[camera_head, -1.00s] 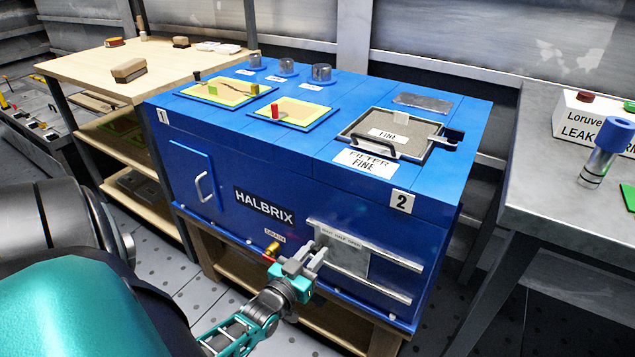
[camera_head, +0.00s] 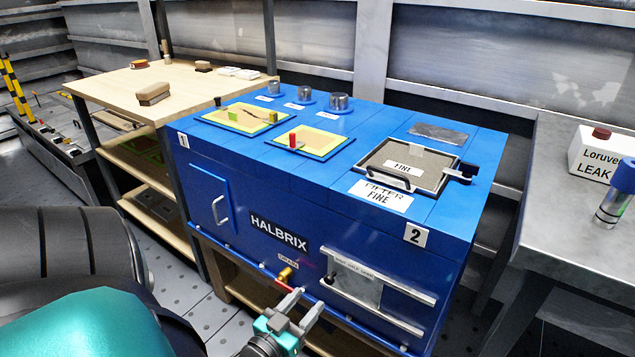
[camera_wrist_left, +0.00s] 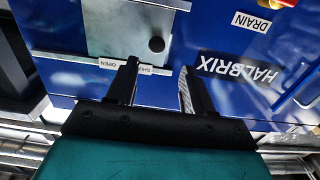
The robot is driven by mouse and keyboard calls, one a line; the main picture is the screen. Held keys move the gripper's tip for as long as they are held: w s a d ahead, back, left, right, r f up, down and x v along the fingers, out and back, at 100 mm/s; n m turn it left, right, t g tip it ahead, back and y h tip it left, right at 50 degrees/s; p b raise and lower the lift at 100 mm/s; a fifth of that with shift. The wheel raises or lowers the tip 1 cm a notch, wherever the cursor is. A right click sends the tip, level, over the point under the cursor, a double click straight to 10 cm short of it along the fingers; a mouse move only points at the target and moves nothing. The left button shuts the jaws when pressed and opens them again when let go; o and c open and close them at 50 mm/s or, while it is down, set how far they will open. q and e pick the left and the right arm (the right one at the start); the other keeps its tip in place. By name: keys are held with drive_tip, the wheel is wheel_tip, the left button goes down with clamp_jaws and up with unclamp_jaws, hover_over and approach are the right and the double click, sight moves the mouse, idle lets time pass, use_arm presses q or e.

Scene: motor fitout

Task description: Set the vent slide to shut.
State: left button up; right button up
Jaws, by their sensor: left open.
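The vent slide is a grey plate (camera_head: 362,289) between two pale rails on the blue box's front. It sits toward the left end of the rails in the head view. Its dark round knob (camera_head: 330,279) is near the plate's left edge. In the wrist view, which is upside down, the knob (camera_wrist_left: 157,45) is beside a partly hidden label (camera_wrist_left: 152,69) that seems to read SHUT. An OPEN label (camera_wrist_left: 108,64) is farther left. My left gripper (camera_head: 305,303) is open and empty, below the knob and apart from it; the wrist view shows its fingers (camera_wrist_left: 159,69) short of the knob.
A brass drain fitting (camera_head: 285,274) with a red part sticks out just left of the slide. A handled door (camera_head: 210,199) is farther left on the box (camera_head: 235,160). A grey bench (camera_head: 560,200) stands at right and a wooden table (camera_head: 105,85) at left.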

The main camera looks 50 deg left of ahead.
use_arm(q)
drive_tip(key=shift+p+v, duration=0.3)
drive_tip(key=shift+v, duration=2.25)
